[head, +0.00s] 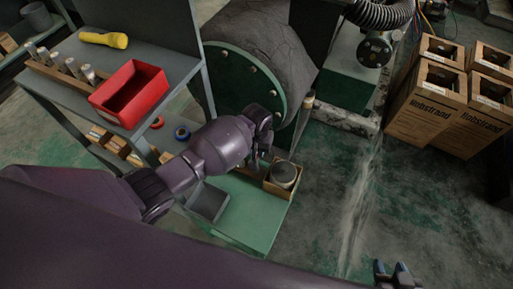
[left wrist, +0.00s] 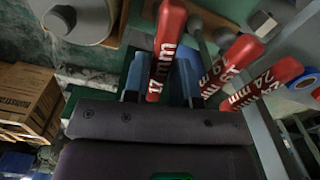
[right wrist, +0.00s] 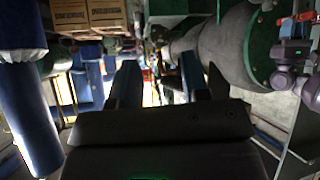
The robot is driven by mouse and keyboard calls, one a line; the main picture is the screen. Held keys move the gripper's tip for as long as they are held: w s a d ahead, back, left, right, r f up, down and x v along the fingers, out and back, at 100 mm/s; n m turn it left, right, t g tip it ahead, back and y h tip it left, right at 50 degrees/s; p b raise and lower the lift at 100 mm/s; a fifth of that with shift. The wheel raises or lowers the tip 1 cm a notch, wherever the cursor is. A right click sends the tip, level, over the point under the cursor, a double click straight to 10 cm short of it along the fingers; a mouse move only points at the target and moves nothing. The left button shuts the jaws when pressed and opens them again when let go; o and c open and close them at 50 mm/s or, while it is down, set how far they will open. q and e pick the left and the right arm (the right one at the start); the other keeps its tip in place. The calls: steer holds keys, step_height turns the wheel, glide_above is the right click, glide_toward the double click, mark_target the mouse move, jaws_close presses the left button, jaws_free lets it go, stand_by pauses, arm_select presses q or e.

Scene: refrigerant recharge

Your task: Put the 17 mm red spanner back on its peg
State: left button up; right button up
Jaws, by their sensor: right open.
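The 17 mm red spanner (left wrist: 165,50) shows in the left wrist view as a red handle with a white "17 mm" mark. Its handle lies between the two blue fingers of my left gripper (left wrist: 160,78); whether they press on it I cannot tell. Its head and its peg are out of sight. In the head view my left gripper (head: 262,140) is beside the large green-flanged cylinder, and the spanner is hidden there. My right gripper (head: 395,275) is open and empty at the bottom right of the head view; its fingers also show in the right wrist view (right wrist: 160,85).
Two more red handles, the middle one (left wrist: 233,70) and a 24 mm one (left wrist: 268,82), stand close right of the 17 mm handle. A shelf holds a red bin (head: 130,92) and a yellow torch (head: 104,39). Cartons (head: 430,100) stand at right. The floor at lower right is clear.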

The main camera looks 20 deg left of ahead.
arm_select(q)
steer(key=o, duration=0.4)
steer(key=shift+r, duration=0.35)
steer(key=shift+r+p, duration=1.95)
steer(key=shift+r, duration=3.15)
